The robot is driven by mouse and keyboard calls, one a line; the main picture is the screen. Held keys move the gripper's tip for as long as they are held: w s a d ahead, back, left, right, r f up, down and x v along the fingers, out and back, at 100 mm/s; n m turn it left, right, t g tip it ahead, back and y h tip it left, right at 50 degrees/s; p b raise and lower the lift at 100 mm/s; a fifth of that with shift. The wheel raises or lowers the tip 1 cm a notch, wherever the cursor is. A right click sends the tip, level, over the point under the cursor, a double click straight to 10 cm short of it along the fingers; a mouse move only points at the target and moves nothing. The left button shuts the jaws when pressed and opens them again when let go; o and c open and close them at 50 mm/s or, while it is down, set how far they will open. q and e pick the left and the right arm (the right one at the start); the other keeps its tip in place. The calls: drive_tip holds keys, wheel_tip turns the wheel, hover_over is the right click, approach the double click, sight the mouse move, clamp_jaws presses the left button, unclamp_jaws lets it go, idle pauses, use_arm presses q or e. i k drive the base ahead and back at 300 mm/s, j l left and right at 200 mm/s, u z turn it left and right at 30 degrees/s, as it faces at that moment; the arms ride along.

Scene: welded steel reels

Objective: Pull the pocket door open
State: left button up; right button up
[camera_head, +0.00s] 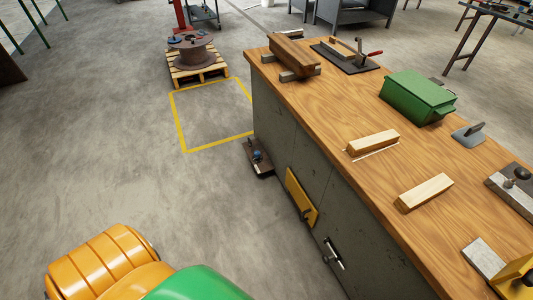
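A workbench with a grey steel front (275,125) stands at the right. A yellow plate (298,193) with a small dark fitting sits on that front. Lower down, a metal handle (334,254) is fixed to the grey front. Vertical seams divide the front into panels. I cannot tell which panel is the pocket door, or whether it stands open or shut. Neither of my grippers is in view.
The wooden bench top (330,110) carries a green box (417,97), wood blocks (374,142) and clamps. A dark low object (257,158) stands at the bench's foot. A reel (193,52) rests on a pallet (198,76). Floor left of the bench is clear.

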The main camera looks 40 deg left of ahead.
sight(296, 199)
drive_tip(key=u, duration=0.7)
